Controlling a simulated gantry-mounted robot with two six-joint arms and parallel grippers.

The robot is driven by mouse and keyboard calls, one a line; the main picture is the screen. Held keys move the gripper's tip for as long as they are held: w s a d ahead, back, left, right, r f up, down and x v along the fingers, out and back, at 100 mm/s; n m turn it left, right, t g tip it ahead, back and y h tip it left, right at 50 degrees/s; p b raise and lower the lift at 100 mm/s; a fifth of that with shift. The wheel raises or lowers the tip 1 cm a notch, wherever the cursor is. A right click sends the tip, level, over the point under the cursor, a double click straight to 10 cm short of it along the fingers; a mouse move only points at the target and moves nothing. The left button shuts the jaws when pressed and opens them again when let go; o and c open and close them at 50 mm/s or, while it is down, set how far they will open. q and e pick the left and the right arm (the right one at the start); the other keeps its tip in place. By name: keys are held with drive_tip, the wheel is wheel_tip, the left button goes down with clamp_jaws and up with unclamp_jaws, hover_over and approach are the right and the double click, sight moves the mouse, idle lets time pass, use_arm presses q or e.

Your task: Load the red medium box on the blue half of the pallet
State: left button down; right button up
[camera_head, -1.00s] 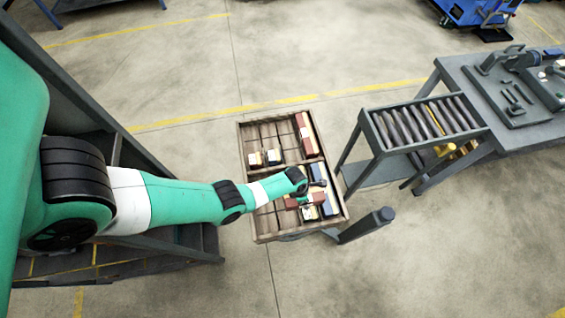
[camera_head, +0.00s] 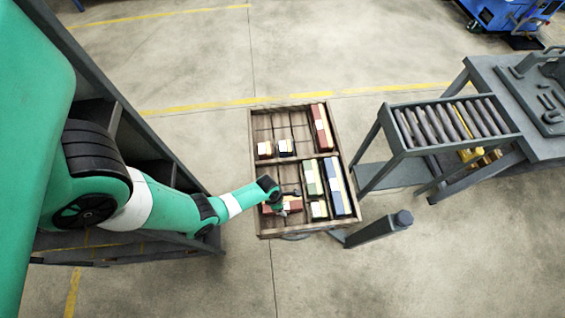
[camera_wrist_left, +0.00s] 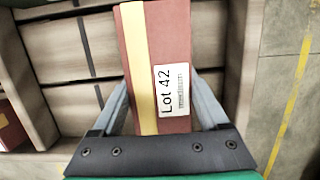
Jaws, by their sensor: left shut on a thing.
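My left gripper (camera_head: 281,207) is shut on a red box (camera_head: 291,203) at the near-left part of the wooden pallet (camera_head: 256,222). In the left wrist view the red box (camera_wrist_left: 149,70) has a yellow stripe and a white "Lot 42" label, and sits between the two fingers (camera_wrist_left: 160,105). Whether it rests on the pallet floor or hangs just above it I cannot tell. A divider splits the pallet into a far and a near half; no blue marking is clear. My right gripper is not in view.
Near half: a green box (camera_head: 313,177), a blue box (camera_head: 336,187) and a small box (camera_head: 318,210). A roller conveyor (camera_head: 450,124) stands right. The far-left slats are bare.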

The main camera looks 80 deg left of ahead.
use_arm(q)
drive_tip(key=shift+w, duration=0.1)
drive_tip(key=shift+f, duration=0.15)
unclamp_jaws()
drive_tip(key=p+v, duration=1.2)
